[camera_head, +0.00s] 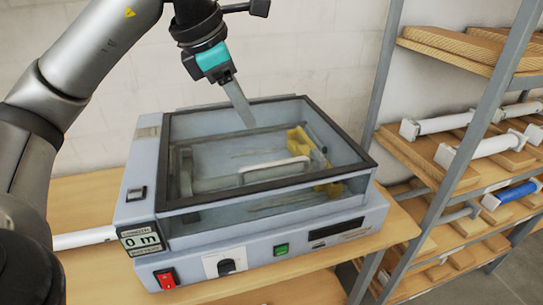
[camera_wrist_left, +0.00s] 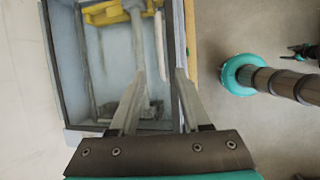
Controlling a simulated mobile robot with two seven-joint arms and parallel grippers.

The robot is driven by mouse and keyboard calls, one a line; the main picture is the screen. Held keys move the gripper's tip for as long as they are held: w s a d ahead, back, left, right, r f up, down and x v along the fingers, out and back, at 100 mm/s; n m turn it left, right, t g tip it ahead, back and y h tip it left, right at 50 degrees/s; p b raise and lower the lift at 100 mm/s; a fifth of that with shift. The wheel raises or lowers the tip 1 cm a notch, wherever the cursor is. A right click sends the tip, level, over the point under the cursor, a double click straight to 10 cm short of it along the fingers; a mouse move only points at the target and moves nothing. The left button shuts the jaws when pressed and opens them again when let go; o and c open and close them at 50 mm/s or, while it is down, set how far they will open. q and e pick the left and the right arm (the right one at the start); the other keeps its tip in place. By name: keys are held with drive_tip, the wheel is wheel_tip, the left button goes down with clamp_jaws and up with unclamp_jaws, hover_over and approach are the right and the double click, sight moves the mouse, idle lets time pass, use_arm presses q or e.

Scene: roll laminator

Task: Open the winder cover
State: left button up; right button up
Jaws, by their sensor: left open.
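The winder cover (camera_head: 272,192) is a clear lid with a dark frame on top of the pale blue-grey laminator (camera_head: 205,245). It looks closed. A white bar handle (camera_head: 275,167) shows within the framed area; I cannot tell whether it is on the cover or beneath it. My left gripper (camera_head: 243,112) points down over the back half of the cover, with no visible hold on anything. In the left wrist view its two fingers (camera_wrist_left: 157,95) are spread, with the clear cover and yellow parts (camera_wrist_left: 115,12) beyond. My right gripper does not show clearly.
The laminator stands on a wooden table (camera_head: 90,187) against a white wall. Its front has a red switch (camera_head: 166,278), a knob, a green button (camera_head: 281,249) and a "0 m" display (camera_head: 141,241). A metal-framed shelf (camera_head: 465,130) with boards and rolls stands close on the right.

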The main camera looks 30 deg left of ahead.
sight(272, 165)
use_arm(q)
drive_tip(key=x, duration=1.4)
drive_tip(key=shift+w+d+f, duration=0.2)
drive_tip(key=shift+f, duration=0.15)
clamp_jaws()
idle(0.7)
